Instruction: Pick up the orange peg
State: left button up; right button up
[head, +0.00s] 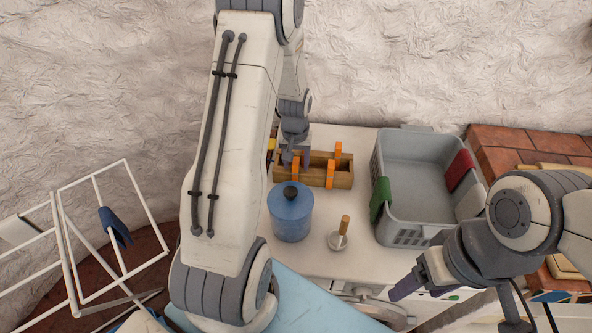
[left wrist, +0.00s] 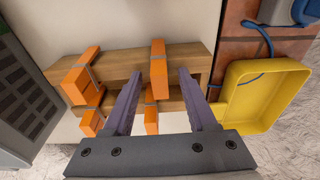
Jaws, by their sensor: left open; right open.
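Several orange pegs sit on the long walls of a narrow wooden box (head: 343,181) on the counter; in the head view, one orange peg (head: 338,153) is on the far wall at right. In the left wrist view, an orange peg (left wrist: 158,75) shows between the fingers of my left gripper (left wrist: 158,75). More orange pegs (left wrist: 81,80) are to the left. My left gripper (head: 297,156) is open and pointed down over the box's left part, apparently holding nothing. My right gripper (head: 412,284) is open, away from the box.
A blue lidded jar (head: 290,216) stands in front of the box. A wooden-handled metal tool (head: 341,236) stands to its right. A grey basket (head: 412,160) with green (head: 380,199) and red cloths (head: 460,170) is further right. A yellow tray (left wrist: 262,118) lies beside the box's end.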

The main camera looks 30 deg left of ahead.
pick_arm(q)
grip_shut()
jog(key=shift+r, duration=0.15)
